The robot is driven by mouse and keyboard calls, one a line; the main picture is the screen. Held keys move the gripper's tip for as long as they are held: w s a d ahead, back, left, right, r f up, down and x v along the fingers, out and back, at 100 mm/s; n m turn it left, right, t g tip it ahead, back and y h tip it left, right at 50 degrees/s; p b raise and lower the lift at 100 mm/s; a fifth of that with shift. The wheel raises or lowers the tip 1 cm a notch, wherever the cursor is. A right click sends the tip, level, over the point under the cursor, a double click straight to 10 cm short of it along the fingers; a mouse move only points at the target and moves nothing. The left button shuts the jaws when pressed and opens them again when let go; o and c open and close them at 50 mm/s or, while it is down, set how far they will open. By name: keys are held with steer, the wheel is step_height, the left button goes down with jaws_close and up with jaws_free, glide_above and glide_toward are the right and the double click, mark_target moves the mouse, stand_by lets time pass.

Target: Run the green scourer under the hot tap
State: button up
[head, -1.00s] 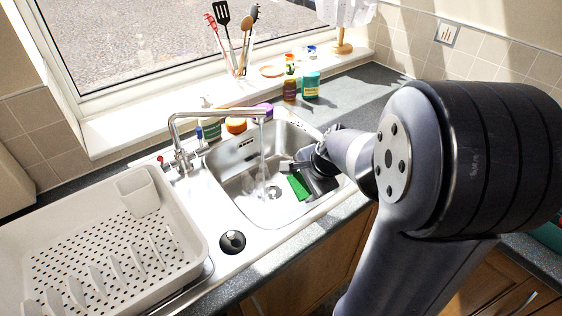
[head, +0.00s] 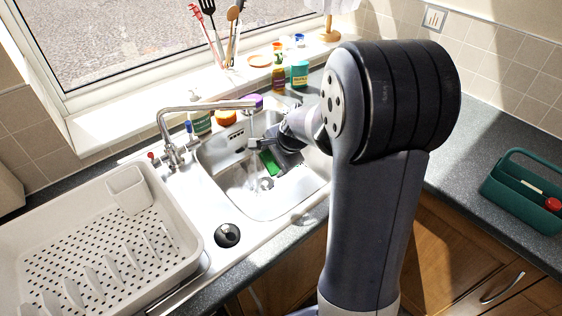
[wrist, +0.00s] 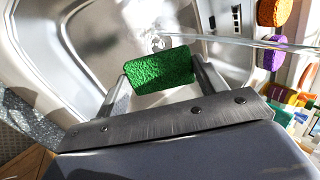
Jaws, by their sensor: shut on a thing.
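The green scourer (head: 270,162) is held over the sink basin, close beside the running water. In the wrist view the green scourer (wrist: 160,68) sits between the two fingers of my gripper (wrist: 161,72), which is shut on it. My gripper (head: 272,158) also shows in the head view, reaching into the sink from the right. The chrome tap (head: 205,106) has a red-marked handle (head: 151,156) and a blue-marked handle (head: 188,127). A clear stream (wrist: 235,42) falls just past the scourer's far edge. I cannot tell whether water touches it.
The steel sink (head: 225,182) has a plug (head: 227,235) on its front ledge. A white dish rack (head: 95,255) stands at left. Bottles, including a teal tub (head: 299,75), stand behind the sink. A green caddy (head: 525,190) sits on the right worktop.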

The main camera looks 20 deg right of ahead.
steer(key=w+a+f+p, duration=0.1)
steer(key=w+a, duration=0.1)
steer(key=w, duration=0.4)
steer(key=shift+a+f, duration=0.15)
steer(key=shift+a, duration=0.1)
steer(key=shift+w, duration=0.1)
stand_by(0.5)
steer(key=shift+s+d+b, duration=0.45)
steer(key=shift+s+d, duration=0.05)
steer(key=shift+s, duration=0.75)
steer(key=shift+s+d+b, duration=0.45)
steer(key=shift+s+d, duration=0.05)
steer(key=shift+s, duration=0.75)
steer(key=shift+s+d+b, duration=0.45)
steer(key=shift+s+d, duration=0.05)
steer(key=shift+s, duration=0.75)
steer(key=s+d+r+p, duration=0.2)
steer(key=s+r, duration=0.2)
steer(key=shift+s, duration=0.3)
